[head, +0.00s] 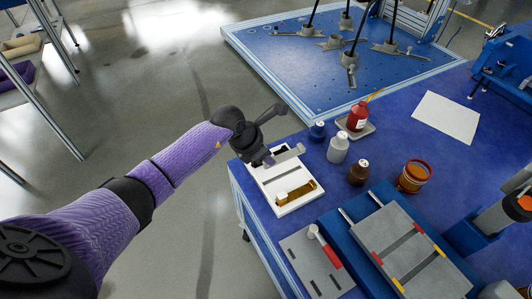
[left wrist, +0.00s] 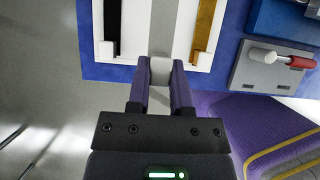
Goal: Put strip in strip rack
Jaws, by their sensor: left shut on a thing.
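My left gripper (head: 268,160) is shut on a grey metal strip (head: 290,153), over the far end of the white strip rack (head: 308,203). In the left wrist view, the fingers (left wrist: 160,85) pinch the near end of the grey strip (left wrist: 163,28), which runs away between the black strip (left wrist: 113,25) and the brass-coloured strip (left wrist: 203,25) of the rack (left wrist: 135,50). In the head view the brass strip (head: 297,192) lies in the rack. I cannot tell whether the grey strip touches the rack. My right gripper is not in view.
A grey plate with a red-handled tool (head: 328,250) and a blue fixture (head: 405,245) are near the rack. Bottles (head: 338,149), a red container (head: 357,116) and an amber jar (head: 412,176) stand to the right. Open floor lies left of the table.

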